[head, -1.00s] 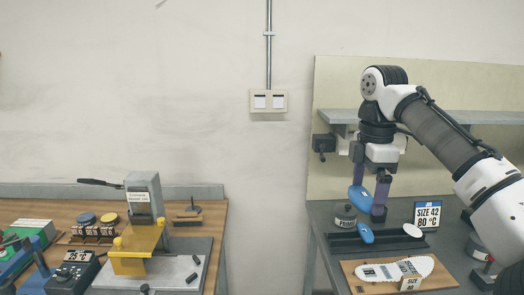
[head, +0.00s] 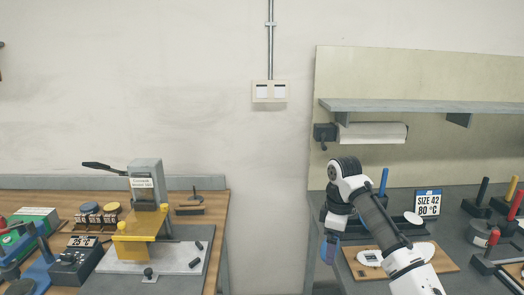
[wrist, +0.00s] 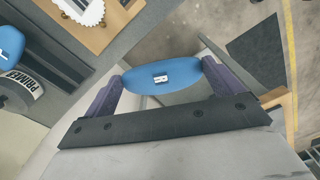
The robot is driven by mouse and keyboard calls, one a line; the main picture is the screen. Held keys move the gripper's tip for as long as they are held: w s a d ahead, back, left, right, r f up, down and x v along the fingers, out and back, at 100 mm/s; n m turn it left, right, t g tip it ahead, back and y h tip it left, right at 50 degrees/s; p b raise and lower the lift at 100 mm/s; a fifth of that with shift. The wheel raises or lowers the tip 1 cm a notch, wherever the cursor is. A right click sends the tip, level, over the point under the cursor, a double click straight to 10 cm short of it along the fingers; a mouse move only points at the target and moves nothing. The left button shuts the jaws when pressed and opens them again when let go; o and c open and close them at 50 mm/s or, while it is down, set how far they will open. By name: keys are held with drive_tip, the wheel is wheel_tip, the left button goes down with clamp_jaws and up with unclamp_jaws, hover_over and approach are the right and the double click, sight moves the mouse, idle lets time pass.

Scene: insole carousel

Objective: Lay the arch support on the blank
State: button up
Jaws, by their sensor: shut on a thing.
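A blue oval arch support (wrist: 160,79) with a small white label is held between the two purple fingers of my gripper (wrist: 161,82) in the wrist view. In the head view, my gripper (head: 331,240) is low at the left front of the right bench, and a blue edge of the arch support (head: 327,252) shows there. The white blank (head: 371,258) lies on a wooden board (head: 449,264) to the right of my gripper, partly hidden by my arm. In the wrist view, part of the blank (wrist: 84,9) shows at the top left, apart from the arch support.
A second blue piece (wrist: 9,42) and a primer can (wrist: 22,88) show at the wrist view's left edge. A "SIZE 42 80 °C" sign (head: 428,204) stands behind the board. Black, yellow and red handles stand at right. A yellow press (head: 140,235) is on the left bench.

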drive_tip(key=a+f+m+b, duration=0.2)
drive_tip(key=a+f+m, duration=0.25)
drive_tip(key=f, duration=0.95)
drive_tip(key=a+f+m+b, duration=0.25)
drive_tip(key=a+f, duration=0.35)
drive_tip(key=f, duration=0.8)
drive_tip(key=s+a+f+m+b, duration=0.1)
drive_tip(key=s+a+f+m, duration=0.2)
drive_tip(key=s+f, duration=0.4)
drive_tip(key=s+a+f+m, duration=0.3)
drive_tip(key=s+a+f, duration=0.2)
drive_tip(key=f, duration=0.8)
drive_tip(key=shift+s+a+f+b, duration=0.35)
drive_tip(key=shift+s+f, duration=0.05)
drive_tip(key=shift+s, duration=0.45)
